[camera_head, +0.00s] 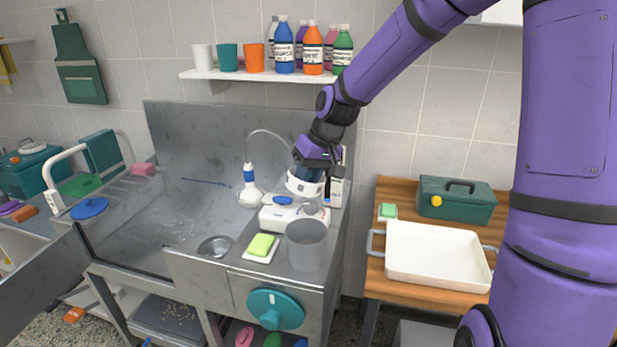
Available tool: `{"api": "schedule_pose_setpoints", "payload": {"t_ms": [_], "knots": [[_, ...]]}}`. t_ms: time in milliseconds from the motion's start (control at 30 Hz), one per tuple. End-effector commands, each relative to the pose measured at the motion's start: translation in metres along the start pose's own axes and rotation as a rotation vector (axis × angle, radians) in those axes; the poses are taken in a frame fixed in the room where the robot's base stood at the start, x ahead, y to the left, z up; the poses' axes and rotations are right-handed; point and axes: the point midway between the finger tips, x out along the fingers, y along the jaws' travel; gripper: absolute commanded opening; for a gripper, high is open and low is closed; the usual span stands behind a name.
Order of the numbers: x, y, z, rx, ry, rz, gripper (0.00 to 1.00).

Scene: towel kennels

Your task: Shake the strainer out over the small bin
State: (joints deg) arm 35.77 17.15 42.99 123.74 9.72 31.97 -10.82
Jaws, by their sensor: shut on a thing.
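My gripper (318,166) is above the right end of the steel tub. It is shut on a white, round, cup-like thing (305,187) with a dark blue part under the jaws; I cannot tell whether this is the strainer. A round metal bowl-like piece (214,247) sits at the tub's front edge; it could also be the strainer. A grey, open-topped round container (306,250), likely the small bin, stands upright on the ledge, below and in front of my gripper. Its inside is mostly hidden.
A white device with a blue top (290,216) and a green sponge on a dish (262,246) crowd the ledge. A white tray (437,258) and green toolbox (456,205) lie on the right wooden table. A shelf (262,77) holds bottles.

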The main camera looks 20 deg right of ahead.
Motion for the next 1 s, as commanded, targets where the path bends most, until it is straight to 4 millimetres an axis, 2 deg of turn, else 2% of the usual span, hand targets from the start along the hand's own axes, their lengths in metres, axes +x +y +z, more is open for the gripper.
{"api": "schedule_pose_setpoints", "payload": {"t_ms": [600,1000], "knots": [[-0.012,-0.008,-0.004,-0.04,-0.064,0.242,0.01],[-0.013,-0.008,-0.004,-0.041,-0.071,0.274,0.01]]}}
